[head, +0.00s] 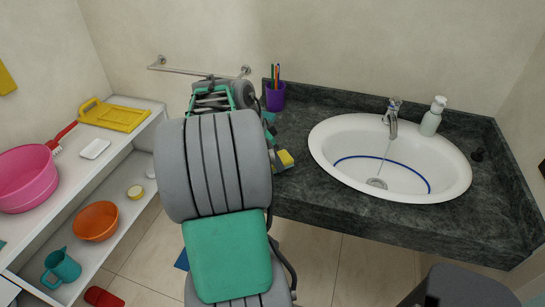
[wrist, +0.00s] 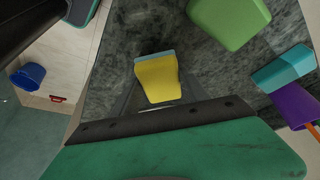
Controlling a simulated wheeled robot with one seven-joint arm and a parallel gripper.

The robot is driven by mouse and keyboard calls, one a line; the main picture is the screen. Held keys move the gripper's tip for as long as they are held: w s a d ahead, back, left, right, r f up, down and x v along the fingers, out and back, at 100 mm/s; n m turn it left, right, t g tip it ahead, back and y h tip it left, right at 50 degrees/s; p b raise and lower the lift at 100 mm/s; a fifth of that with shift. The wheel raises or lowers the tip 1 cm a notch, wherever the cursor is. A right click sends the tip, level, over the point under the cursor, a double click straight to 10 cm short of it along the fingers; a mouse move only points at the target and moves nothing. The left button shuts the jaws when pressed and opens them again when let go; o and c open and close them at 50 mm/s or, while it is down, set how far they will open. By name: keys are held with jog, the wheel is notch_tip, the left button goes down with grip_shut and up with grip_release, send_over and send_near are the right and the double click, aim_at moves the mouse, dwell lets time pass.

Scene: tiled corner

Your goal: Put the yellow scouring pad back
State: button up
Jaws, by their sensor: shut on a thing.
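The yellow scouring pad (wrist: 157,80) is a small yellow block with a blue-grey layer along its far edge. It sits between the fingers of my gripper (wrist: 158,98), which is shut on it. In the head view the pad (head: 286,157) shows just right of my arm, at the left front part of the dark counter (head: 330,205). My arm hides most of the gripper there. I cannot tell whether the pad touches the counter or hangs just above it.
A purple cup (head: 275,96) with pens, a teal block (wrist: 283,68) and a green block (wrist: 228,20) stand near the pad. The white basin (head: 450,185), with running tap (head: 393,118) and soap bottle (head: 433,116), is to the right. A white shelf (head: 120,165) is left.

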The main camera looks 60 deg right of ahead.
jog(key=shift+f, duration=0.55)
jog(key=shift+f, duration=0.2)
jog(key=o, duration=1.3)
jog(key=shift+r, duration=0.1)
